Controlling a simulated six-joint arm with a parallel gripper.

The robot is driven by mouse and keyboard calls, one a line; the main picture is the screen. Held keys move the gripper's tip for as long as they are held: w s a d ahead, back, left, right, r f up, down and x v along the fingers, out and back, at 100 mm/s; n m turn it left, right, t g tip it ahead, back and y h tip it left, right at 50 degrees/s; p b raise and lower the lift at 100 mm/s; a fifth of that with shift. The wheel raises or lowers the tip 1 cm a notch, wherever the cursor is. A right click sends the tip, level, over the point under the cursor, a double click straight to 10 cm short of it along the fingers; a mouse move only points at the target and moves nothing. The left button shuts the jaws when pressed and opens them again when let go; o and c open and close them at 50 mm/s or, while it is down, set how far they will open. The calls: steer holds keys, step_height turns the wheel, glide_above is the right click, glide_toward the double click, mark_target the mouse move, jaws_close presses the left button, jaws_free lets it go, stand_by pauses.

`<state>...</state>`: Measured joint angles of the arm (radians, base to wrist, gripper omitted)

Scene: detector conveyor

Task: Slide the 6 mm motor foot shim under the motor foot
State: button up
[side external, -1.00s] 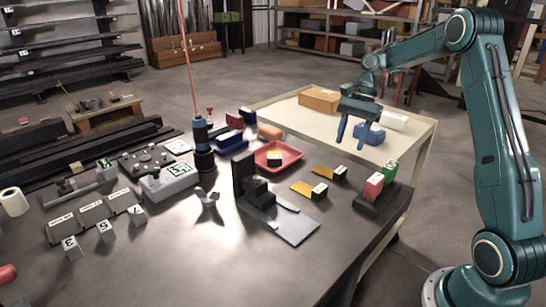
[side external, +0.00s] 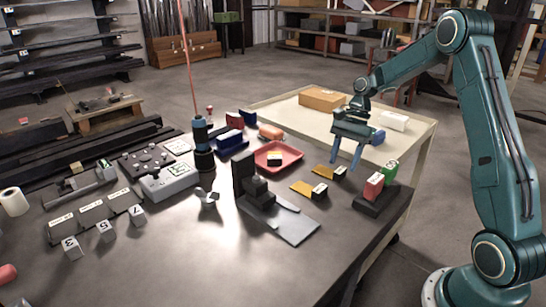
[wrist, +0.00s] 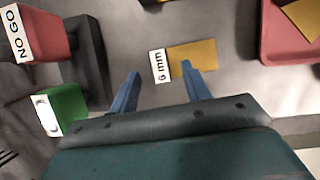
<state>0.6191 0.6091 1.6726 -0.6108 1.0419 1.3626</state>
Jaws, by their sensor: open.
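The 6 mm shim is a flat brass piece (wrist: 190,58) with a white "6 mm" label, ahead of and between my fingertips in the wrist view. It appears to be the farther of two brass shims on the bench in the side view (side external: 327,171). My gripper (side external: 346,165) is open and empty, above and beside that shim; its fingers also show in the wrist view (wrist: 160,70). A black stepped block (side external: 252,184), seemingly the motor foot, stands on a grey plate (side external: 290,227) to the left. Any gap under it cannot be made out.
A second brass shim (side external: 305,188) lies nearer the front. A red NO GO block (side external: 373,186) and a green block (side external: 390,168) stand in a dark holder to the right. A red tray (side external: 291,153) lies behind the shims. A cream cart (side external: 420,135) stands behind the bench.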

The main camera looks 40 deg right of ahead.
mark_target(341, 169)
steer(key=shift+x, duration=1.25)
jaws_close()
steer(key=shift+r, duration=0.1)
step_height(341, 169, up, 10)
steer(key=shift+a, duration=0.1)
stand_by(0.7)
